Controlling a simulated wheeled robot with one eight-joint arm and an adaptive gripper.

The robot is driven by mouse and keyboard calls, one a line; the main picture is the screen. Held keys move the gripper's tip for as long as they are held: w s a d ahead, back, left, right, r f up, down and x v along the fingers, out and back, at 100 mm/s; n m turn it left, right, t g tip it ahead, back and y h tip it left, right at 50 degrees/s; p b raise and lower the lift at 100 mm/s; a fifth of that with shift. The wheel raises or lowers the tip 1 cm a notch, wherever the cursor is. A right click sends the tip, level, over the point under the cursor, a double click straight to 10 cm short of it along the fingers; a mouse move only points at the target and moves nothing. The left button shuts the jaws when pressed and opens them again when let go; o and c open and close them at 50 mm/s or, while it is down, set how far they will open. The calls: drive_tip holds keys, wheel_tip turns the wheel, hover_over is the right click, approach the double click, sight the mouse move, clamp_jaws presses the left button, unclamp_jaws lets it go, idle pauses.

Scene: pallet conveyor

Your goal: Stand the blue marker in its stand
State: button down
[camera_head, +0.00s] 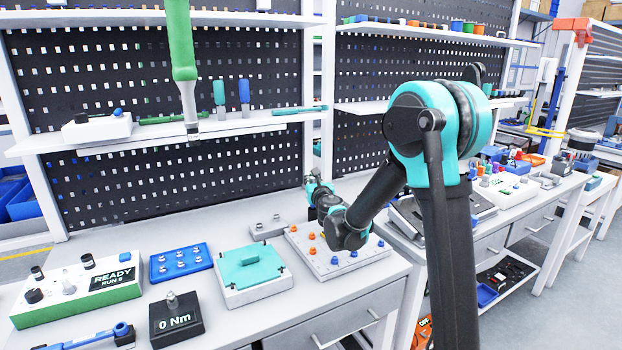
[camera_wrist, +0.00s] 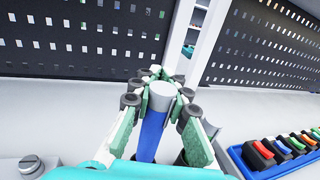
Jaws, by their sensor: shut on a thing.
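The blue marker (camera_wrist: 152,135) is a blue cylinder with a grey end, between the fingers of my gripper (camera_wrist: 158,88) in the wrist view. The gripper is shut on it, and the grey end points up and away from the wrist. In the head view my gripper (camera_head: 313,185) is over the back of the workbench, near the gap between two pegboards. The marker is not clear there, because the gripper is small and partly behind my arm. I cannot pick out the marker's stand with certainty in either view.
A teal-topped fixture (camera_head: 250,270) is to the left. A blue tray (camera_wrist: 238,158) of coloured pieces shows right in the wrist view.

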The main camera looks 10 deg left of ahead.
drive_tip(key=shift+f, duration=1.7)
idle(0.3)
drive_tip(key=c, duration=1.4)
unclamp_jaws()
drive_tip(key=shift+s, duration=0.1)
